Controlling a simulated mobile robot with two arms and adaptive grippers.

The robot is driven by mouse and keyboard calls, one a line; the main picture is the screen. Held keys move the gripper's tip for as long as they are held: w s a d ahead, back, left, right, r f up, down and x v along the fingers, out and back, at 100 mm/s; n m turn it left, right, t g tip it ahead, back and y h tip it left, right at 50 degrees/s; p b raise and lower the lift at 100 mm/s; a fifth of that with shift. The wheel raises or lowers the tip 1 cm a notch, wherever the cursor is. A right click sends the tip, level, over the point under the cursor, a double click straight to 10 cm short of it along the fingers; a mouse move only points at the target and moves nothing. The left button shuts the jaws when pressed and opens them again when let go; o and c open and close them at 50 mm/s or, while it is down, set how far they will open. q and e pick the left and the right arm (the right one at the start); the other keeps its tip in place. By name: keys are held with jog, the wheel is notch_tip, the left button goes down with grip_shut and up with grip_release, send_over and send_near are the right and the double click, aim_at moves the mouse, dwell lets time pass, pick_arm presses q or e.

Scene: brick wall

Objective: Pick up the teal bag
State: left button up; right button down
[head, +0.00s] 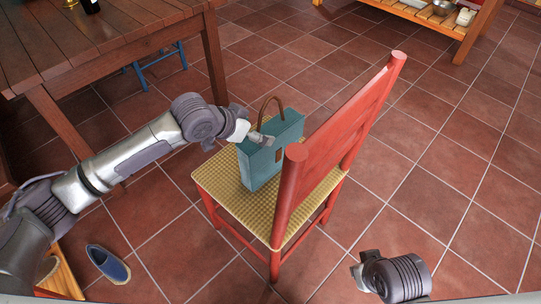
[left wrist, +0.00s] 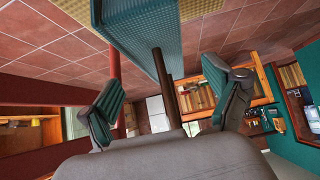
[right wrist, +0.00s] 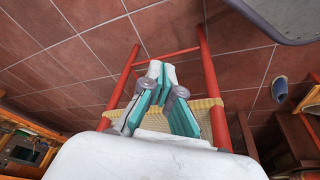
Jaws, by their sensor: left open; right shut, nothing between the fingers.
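The teal bag (head: 272,153) stands upright on the woven seat (head: 222,185) of a red chair, its brown loop handle (head: 270,101) on top. My left gripper (head: 262,139) is at the upper part of the bag, near the handle. In the left wrist view the left gripper (left wrist: 168,82) is open, and a brown handle strap (left wrist: 163,75) runs between its spread fingers. The bag's teal side (left wrist: 143,32) fills the top there. My right gripper (head: 360,268) is low at the front right, apart from the bag. In the right wrist view the right gripper (right wrist: 156,85) is shut and empty.
The red chair's backrest (head: 338,135) rises right of the bag. A wooden table (head: 100,45) is at the upper left, with a blue chair (head: 162,65) beneath. A blue shoe (head: 108,263) lies at lower left. The tiled floor at right is clear.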

aim_at(267, 131)
pick_arm(q)
jog(key=shift+w+d+f, duration=0.3)
jog(key=shift+f, duration=0.2)
jog(key=shift+w+d+f+b, duration=0.25)
jog(key=shift+w+f+b, duration=0.05)
jog(key=shift+f+b, duration=0.15)
jog(key=b+x, duration=0.1)
jog(key=x, duration=0.2)
jog(key=shift+w+d+f, duration=0.15)
jog(key=shift+w+f, duration=0.05)
jog(key=shift+w, duration=0.05)
grip_shut()
jog(key=shift+r, duration=0.2)
pick_arm(e)
jog(key=shift+s+r, duration=0.4)
